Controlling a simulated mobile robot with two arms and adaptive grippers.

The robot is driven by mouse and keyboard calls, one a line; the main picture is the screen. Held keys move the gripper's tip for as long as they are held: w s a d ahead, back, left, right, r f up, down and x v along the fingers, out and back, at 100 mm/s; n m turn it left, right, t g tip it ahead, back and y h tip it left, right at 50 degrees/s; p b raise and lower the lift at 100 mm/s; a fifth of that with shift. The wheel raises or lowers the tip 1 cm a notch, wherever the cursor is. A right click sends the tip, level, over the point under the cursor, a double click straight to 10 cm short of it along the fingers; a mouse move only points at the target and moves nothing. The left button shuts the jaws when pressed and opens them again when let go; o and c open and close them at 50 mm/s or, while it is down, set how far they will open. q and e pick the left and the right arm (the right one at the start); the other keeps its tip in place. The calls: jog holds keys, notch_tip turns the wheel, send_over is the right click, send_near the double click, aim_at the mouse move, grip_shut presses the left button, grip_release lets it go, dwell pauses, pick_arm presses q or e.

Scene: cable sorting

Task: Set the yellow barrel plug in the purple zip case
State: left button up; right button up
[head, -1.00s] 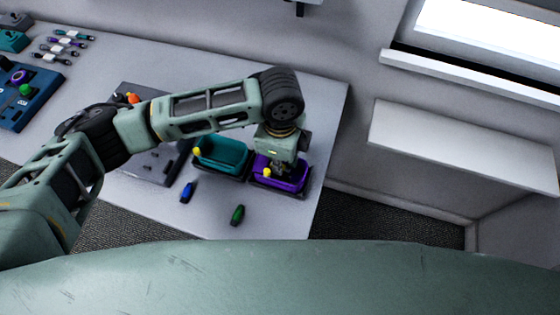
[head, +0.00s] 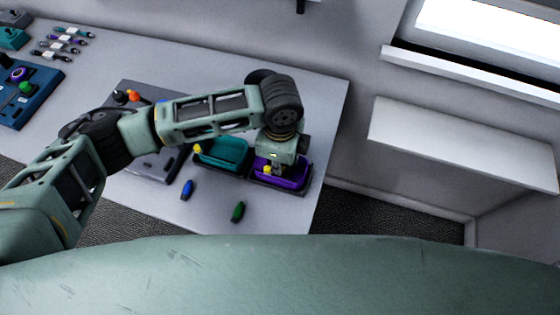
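The purple zip case (head: 292,184) lies open near the right end of the table. My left gripper (head: 278,172) reaches down over it, and its fingers are small and partly hidden, so I cannot tell whether they are open or shut. A small yellow piece (head: 267,170) shows at the purple case's left part, beside the gripper. I cannot tell whether it is held or resting there. Another yellow piece (head: 197,148) shows at the left end of the teal case (head: 226,155). Which one is the barrel plug is unclear. My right gripper is not in view.
A blue plug (head: 187,190) and a green plug (head: 238,211) lie on the table in front of the cases. A dark grey board (head: 150,160) with an orange plug (head: 134,97) is partly behind my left arm. Several cables (head: 62,42) lie far left. The table's front right is clear.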

pick_arm(q)
jog(key=shift+r, duration=0.1)
notch_tip(320, 180, up, 13)
jog(key=b, duration=0.2)
dwell(0.4)
dwell(0.5)
